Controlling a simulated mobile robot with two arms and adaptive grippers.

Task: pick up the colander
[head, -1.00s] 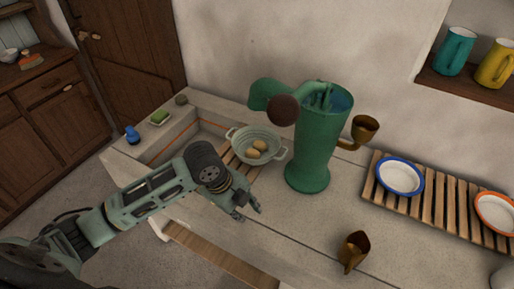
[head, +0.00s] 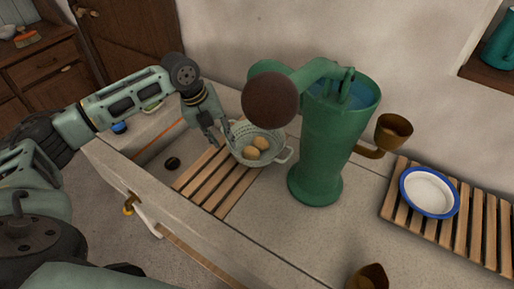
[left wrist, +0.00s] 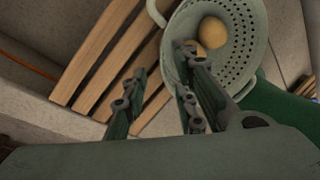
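The colander (head: 270,133) is pale grey-green with holes in its wall and a loop handle at its right. It stands upright at the right end of a wooden slatted rack and holds two round tan items (head: 256,146) that look like potatoes. My left gripper (head: 220,137) is open at the colander's left rim. In the left wrist view the colander (left wrist: 252,45) is at the upper right. There the gripper's fingers (left wrist: 163,75) are spread, one over the slats and one over the colander's near wall. I cannot tell whether they touch it. My right gripper is not in view.
A green hand pump (head: 316,150) stands close to the right of the colander. The slatted rack (head: 215,180) lies across the stone sink. A second rack (head: 476,225) with a blue-rimmed bowl (head: 430,192) is farther right. A brass scoop (head: 369,277) lies at the front.

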